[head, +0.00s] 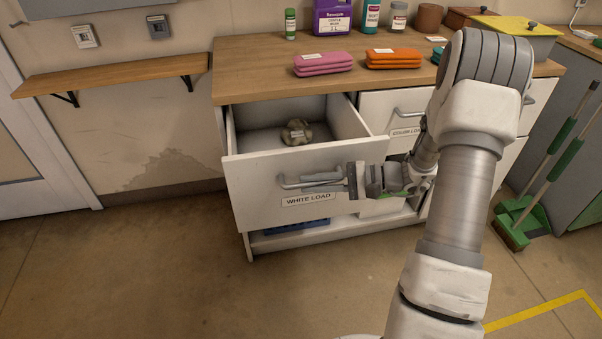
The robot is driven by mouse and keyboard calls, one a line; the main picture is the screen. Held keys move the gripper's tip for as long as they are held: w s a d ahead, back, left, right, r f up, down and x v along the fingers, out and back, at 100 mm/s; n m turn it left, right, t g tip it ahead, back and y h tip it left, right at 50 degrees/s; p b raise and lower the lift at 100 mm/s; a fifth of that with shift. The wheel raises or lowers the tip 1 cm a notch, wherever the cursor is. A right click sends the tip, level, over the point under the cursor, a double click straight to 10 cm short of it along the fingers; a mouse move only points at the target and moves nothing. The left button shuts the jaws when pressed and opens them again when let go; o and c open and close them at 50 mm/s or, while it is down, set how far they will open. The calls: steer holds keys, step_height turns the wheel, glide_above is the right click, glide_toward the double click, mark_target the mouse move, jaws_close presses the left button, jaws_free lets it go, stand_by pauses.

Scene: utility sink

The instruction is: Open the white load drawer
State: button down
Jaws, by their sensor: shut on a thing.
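The white load drawer (258,197) is in the head view, left of centre, pulled well out of the cabinet. Its front carries a "WHITE LOAD" label (308,199) and a grey bar handle (292,185). My gripper (318,181) comes from the right and is shut on the handle, its fingers lying along the drawer front. Inside the drawer lies a crumpled beige-grey item (296,132); the rest of the visible drawer floor is bare. My arm covers part of the cabinet to the right of the drawer.
The wooden countertop (262,72) holds pink (323,62) and orange (393,59) folded cloths and several bottles. A "COLOUR LOAD" drawer (380,105) is closed at right. A wall shelf (115,76) is at left. A green broom and dustpan (528,215) stand at right. Floor in front is clear.

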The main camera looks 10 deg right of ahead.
steer(key=s, duration=1.2)
steer(key=shift+a, duration=0.2)
steer(key=c, duration=0.8)
jaws_free()
steer(key=shift+c, duration=0.2)
steer(key=p+v, duration=0.4)
steer(key=v, duration=1.3)
steer(key=shift+d, duration=0.2)
steer(key=shift+r, duration=0.1)
